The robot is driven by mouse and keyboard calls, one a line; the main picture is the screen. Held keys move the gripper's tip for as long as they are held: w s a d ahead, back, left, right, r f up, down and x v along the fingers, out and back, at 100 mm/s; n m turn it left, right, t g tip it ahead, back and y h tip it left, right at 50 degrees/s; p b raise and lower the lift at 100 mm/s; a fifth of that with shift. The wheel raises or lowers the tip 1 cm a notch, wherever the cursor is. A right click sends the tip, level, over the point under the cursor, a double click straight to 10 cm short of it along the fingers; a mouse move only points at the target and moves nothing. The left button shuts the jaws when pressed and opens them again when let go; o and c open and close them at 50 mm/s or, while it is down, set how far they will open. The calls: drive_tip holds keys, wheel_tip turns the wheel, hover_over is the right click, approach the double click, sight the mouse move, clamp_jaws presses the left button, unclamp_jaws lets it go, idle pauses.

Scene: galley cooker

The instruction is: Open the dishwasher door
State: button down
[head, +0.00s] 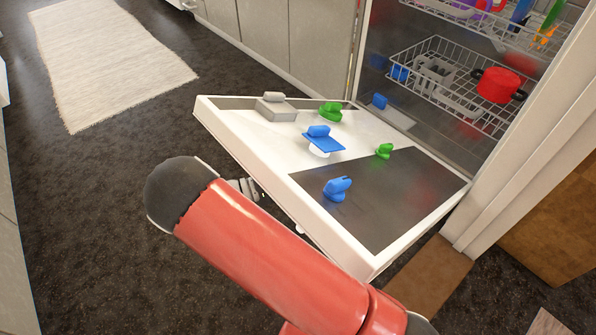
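The dishwasher door (262,142) is swung down and lies out from the machine, close to flat, with its inner face up. Several blue and green pieces and a grey block (276,107) show on that face. The dishwasher's interior (385,62) is exposed behind it. My red arm reaches across the front of the door, its dark rounded joint left of the door's near edge. A small metallic part that looks like my gripper (246,188) shows between the joint and the door edge. Most of it is hidden by my arm, so its fingers and any contact with the door cannot be seen.
Inside are wire racks (432,68), one with a red pot (498,85). Grey cabinets (270,38) stand behind the door. The dark floor (95,200) is clear to the left, with a pale rug (105,60) farther back. A wooden panel (555,225) is at right.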

drive_tip(key=shift+a+f, duration=0.1)
drive_tip(key=shift+f, duration=0.05)
drive_tip(key=c, duration=1.3)
unclamp_jaws()
drive_tip(key=shift+o, duration=0.2)
drive_tip(key=v, duration=0.8)
drive_tip(key=shift+p, duration=0.3)
drive_tip(key=shift+s, duration=0.1)
